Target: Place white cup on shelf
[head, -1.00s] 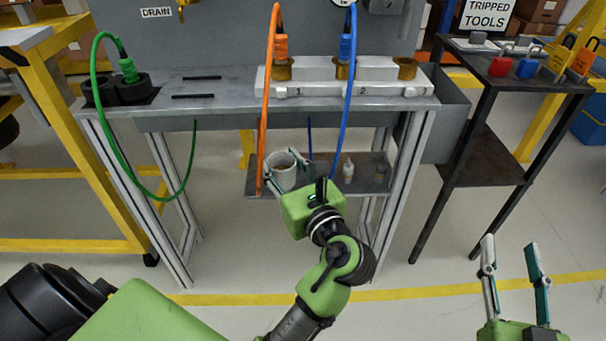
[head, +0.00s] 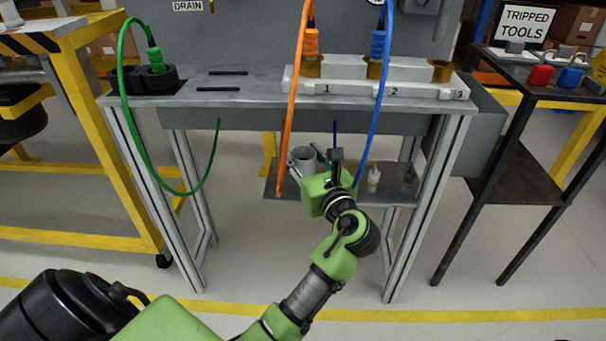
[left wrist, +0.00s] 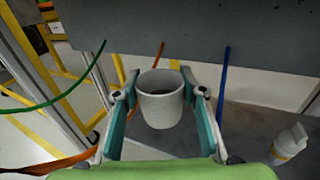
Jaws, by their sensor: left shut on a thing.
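The white cup (head: 300,156) is upright between the fingers of my left gripper (head: 304,166). In the left wrist view, the teal fingers of the gripper (left wrist: 160,84) are shut on opposite sides of the cup (left wrist: 160,108), and its open top and dark inside show. The cup is at the left part of the low grey shelf (head: 283,188) under the bench, which also shows in the left wrist view (left wrist: 245,118). I cannot tell whether the cup's base touches the shelf. My right gripper is out of view.
An orange hose (head: 291,110) and a blue hose (head: 376,115) hang in front. The bench top (head: 255,97) is close above. Metal legs (head: 430,200) flank the shelf.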

